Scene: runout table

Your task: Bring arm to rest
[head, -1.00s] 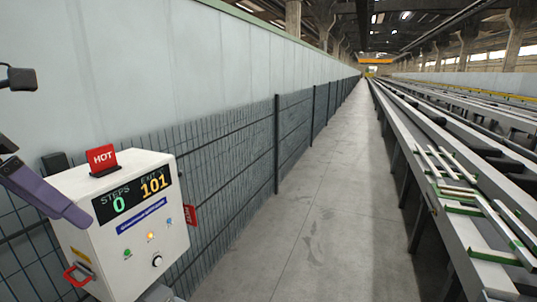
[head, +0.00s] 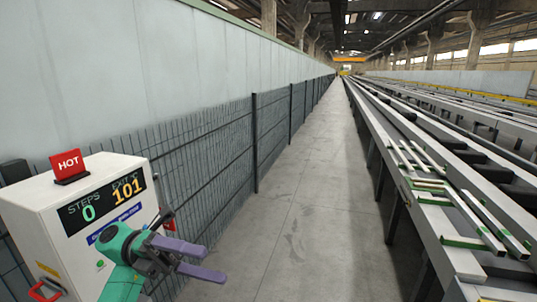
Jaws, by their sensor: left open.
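My left gripper (head: 190,259) is in the lower left of the head view, in front of the right part of a white control box (head: 28,229). Its two purple fingers are apart with nothing between them, and they point right over the walkway side. The teal wrist hides part of the box's front, including some of its knobs and label. The box's display (head: 103,206) reads STEPS 0 and EXIT 101. My right gripper is not in view.
A red HOT sign (head: 68,165) stands on the box. A dark mesh fence (head: 222,150) runs along the wall. The grey walkway (head: 305,220) is clear. The runout table (head: 405,165) on the right carries several pale bars with green ends.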

